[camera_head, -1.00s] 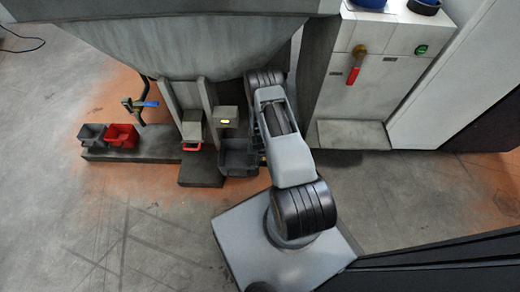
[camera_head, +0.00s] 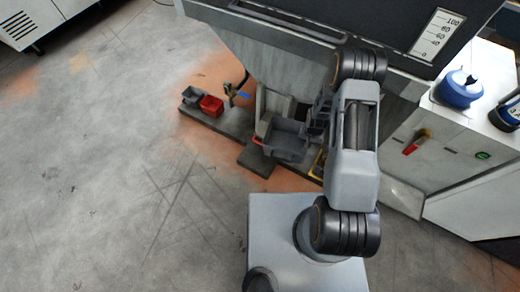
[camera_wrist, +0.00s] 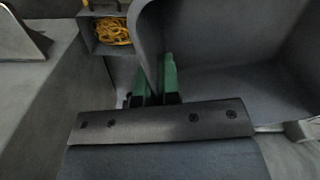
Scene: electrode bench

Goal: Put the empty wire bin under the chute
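The empty grey wire bin (camera_head: 287,142) hangs from my gripper in the head view, above the low plinth. Its inside looks bare. In the wrist view the bin's wall (camera_wrist: 225,85) runs between my green fingertips (camera_wrist: 156,80), which are shut on it. My gripper is at the bin's right side in the head view, mostly hidden by my arm. The chute outlet is not clearly visible; the bin covers part of the machine's lower front. A red handle (camera_head: 257,141) shows just left of the bin.
A small grey bin (camera_head: 191,96) and a red bin (camera_head: 211,105) stand on the plinth's left end. A blue-handled valve (camera_head: 235,93) is near them. A box of yellow wire (camera_wrist: 113,31) lies beyond my fingers in the wrist view. Floor at left is clear.

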